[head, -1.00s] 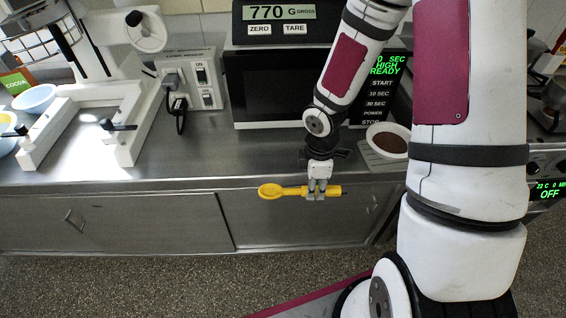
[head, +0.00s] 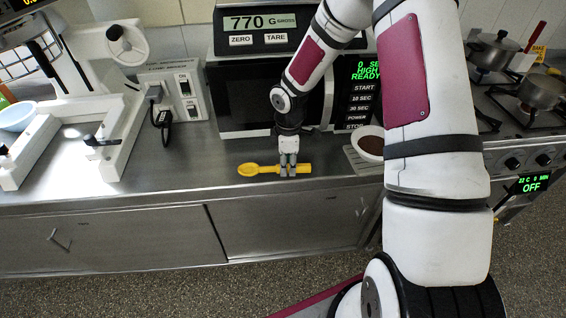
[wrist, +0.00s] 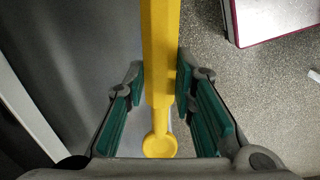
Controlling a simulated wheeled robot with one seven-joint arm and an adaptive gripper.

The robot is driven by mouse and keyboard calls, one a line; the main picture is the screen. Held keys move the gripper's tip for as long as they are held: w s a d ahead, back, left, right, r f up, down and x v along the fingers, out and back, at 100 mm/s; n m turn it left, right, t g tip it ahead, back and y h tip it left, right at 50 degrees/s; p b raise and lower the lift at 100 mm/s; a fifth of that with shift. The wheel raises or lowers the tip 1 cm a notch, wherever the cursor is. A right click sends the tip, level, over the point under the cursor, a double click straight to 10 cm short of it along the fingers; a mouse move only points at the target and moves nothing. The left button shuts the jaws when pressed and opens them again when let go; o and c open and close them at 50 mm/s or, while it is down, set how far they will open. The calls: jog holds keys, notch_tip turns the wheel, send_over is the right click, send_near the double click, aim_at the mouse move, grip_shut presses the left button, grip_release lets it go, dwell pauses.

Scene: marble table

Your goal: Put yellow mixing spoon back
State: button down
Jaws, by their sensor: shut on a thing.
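The yellow mixing spoon (head: 262,170) lies level in my gripper (head: 288,170) in the head view. Its bowl points left and its handle end sticks out a little to the right of the fingers. My gripper is shut on the spoon's handle, at the front edge of the steel counter (head: 130,193). In the wrist view the spoon (wrist: 160,60) runs between the green pads of my gripper (wrist: 160,90), with a round end at the bottom. I cannot tell whether the spoon touches the counter.
A microwave (head: 243,95) with a scale (head: 275,22) on top stands behind my gripper. A bowl of brown contents (head: 371,143) sits to the right. A white stand mixer (head: 125,75) is at the left. A stove with pots (head: 540,90) is at far right.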

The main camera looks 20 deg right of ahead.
jog(key=w, duration=0.2)
jog(key=shift+w+d+f, duration=0.1)
jog(key=shift+w, duration=0.2)
jog(key=shift+w+f, duration=0.3)
jog(key=shift+f, duration=0.3)
jog(key=shift+w+f, duration=0.3)
jog(key=shift+f, duration=0.3)
jog(key=shift+w+f, duration=0.1)
jog(key=shift+f, duration=0.35)
jog(key=c, duration=1.3)
grip_release()
jog(key=shift+c, duration=0.2)
